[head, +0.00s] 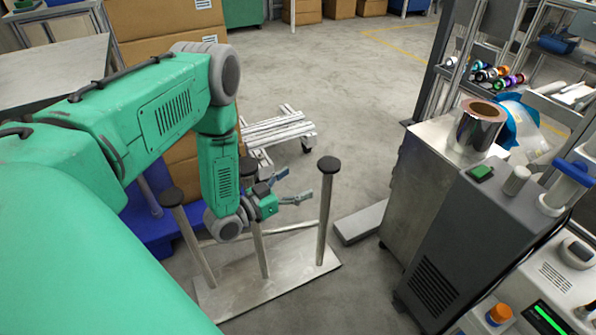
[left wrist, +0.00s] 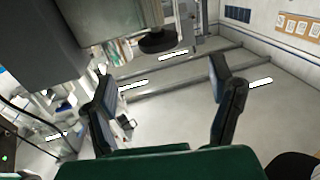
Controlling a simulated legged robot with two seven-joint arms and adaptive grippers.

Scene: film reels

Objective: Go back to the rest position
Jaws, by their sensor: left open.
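My left arm comes in from the left in the head view, green with grey joints. My left gripper (head: 290,188) is open and empty. It hangs above a metal stand (head: 300,265) with upright posts capped in black, near the right post (head: 327,210). In the left wrist view the two dark fingers of my left gripper (left wrist: 170,105) are spread apart with nothing between them. A shiny film reel (head: 477,130) sits on the grey machine at the right, away from the gripper. My right gripper is in neither view.
A grey machine (head: 470,230) stands at the right, with a control panel with an orange knob (head: 499,314) in front. Shelves with coloured reels (head: 497,75) are behind it. Cardboard boxes (head: 160,20) and a white pallet cart (head: 275,130) stand behind my arm. Open floor (head: 350,90) lies beyond.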

